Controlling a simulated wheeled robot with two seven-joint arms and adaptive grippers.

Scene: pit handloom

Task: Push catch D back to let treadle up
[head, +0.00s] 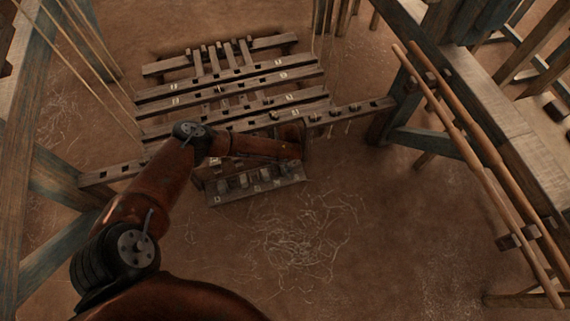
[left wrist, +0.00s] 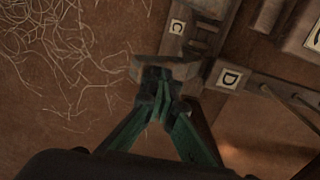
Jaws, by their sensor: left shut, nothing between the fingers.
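My left gripper (left wrist: 163,90) is shut and empty in the left wrist view, with its green-and-dark fingers together. Its tips are at a short wooden piece (left wrist: 150,68); I cannot tell whether they touch it or whether it is catch D. The D label (left wrist: 229,77) is just to the right of the tips, and the C label (left wrist: 177,27) is above. In the head view, the low catch block (head: 256,187) with several labelled slots sits in front of the treadle bars (head: 225,85). My left arm reaches over it and hides part of it. My right gripper is not in view.
Loose pale threads (head: 300,235) lie on the earth floor in front of the block. Blue-grey loom posts (head: 30,150) stand at the left. Long wooden poles (head: 480,165) lean along the beam at the right. Thin cords hang at the upper left. The floor between is open.

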